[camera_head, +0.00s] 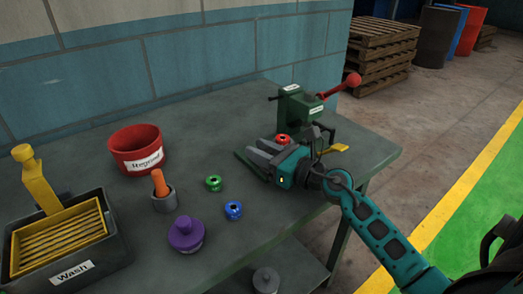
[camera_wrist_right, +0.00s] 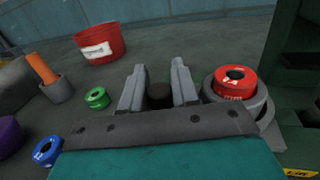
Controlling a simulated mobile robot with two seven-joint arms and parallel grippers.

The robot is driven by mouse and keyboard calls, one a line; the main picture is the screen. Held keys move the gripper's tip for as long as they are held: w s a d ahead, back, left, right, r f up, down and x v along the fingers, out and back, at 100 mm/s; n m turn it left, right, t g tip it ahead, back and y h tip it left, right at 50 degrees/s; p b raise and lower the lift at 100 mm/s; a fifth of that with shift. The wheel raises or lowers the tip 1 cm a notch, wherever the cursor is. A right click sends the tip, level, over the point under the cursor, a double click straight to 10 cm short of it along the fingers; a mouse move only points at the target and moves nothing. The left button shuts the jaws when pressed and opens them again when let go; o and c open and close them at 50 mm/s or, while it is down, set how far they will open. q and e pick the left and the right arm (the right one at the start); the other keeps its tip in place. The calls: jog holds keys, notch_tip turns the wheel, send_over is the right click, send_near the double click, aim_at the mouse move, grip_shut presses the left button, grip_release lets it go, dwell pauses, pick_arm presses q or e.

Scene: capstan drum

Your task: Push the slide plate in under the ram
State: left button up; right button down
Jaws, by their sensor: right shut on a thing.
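The green press (camera_head: 294,108) with a red-knobbed lever (camera_head: 351,81) stands at the table's back right; its ram is hard to make out. A red ring (camera_head: 283,140) sits in front of the press; in the right wrist view the red ring (camera_wrist_right: 236,82) rests in a grey round cup (camera_wrist_right: 262,103). My right gripper (camera_head: 257,149) is low at the plate, its fingers (camera_wrist_right: 159,70) around a dark round knob (camera_wrist_right: 160,97), left of the cup. My left gripper is out of view.
A green ring (camera_head: 214,183), a blue ring (camera_head: 233,210), a purple knobbed piece (camera_head: 186,234), a grey cup with an orange handle (camera_head: 161,187), a red bucket (camera_head: 137,149) and a Wash tub (camera_head: 72,262) stand left. A yellow piece (camera_head: 334,148) lies right of the gripper.

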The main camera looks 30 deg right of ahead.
jog(key=shift+d+f+b, duration=0.2)
jog(key=shift+d+b, duration=0.15)
jog(key=shift+d, duration=0.05)
jog(key=d, duration=0.1)
jog(key=d+b, duration=0.1)
jog(key=shift+w+d+f+b, duration=0.1)
jog(key=shift+w+d+b, duration=0.05)
jog(key=shift+d+b, duration=0.15)
jog(key=shift+d, duration=0.35)
jog(key=shift+r, duration=0.25)
jog(key=c, duration=1.2)
grip_release()
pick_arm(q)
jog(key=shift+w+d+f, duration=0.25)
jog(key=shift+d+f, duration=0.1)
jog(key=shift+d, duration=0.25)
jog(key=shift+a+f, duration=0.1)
pick_arm(e)
jog(key=shift+d, duration=0.1)
